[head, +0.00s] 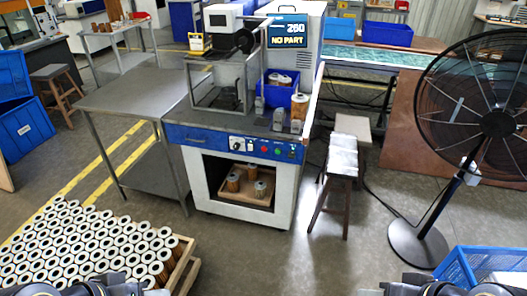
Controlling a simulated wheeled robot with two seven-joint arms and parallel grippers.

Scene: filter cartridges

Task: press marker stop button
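The marker machine has a blue front panel (205,139) below its worktop, in the middle of the head view. A small red button (263,148) sits on this panel, right of a white switch box with a dark knob (237,144). A green button (278,150) is beside it. Labels are too small to read. The machine's display (287,34) reads "260" and "NO PART". Dark parts of my two arms show at the bottom edge, left and right, well short of the machine. My gripper fingers do not show.
A pallet of several filter cartridges (85,245) fills the lower left. A steel table (125,92) adjoins the machine on the left. A stool (342,160) and a large fan (480,120) stand at right. The floor in front of the machine is clear.

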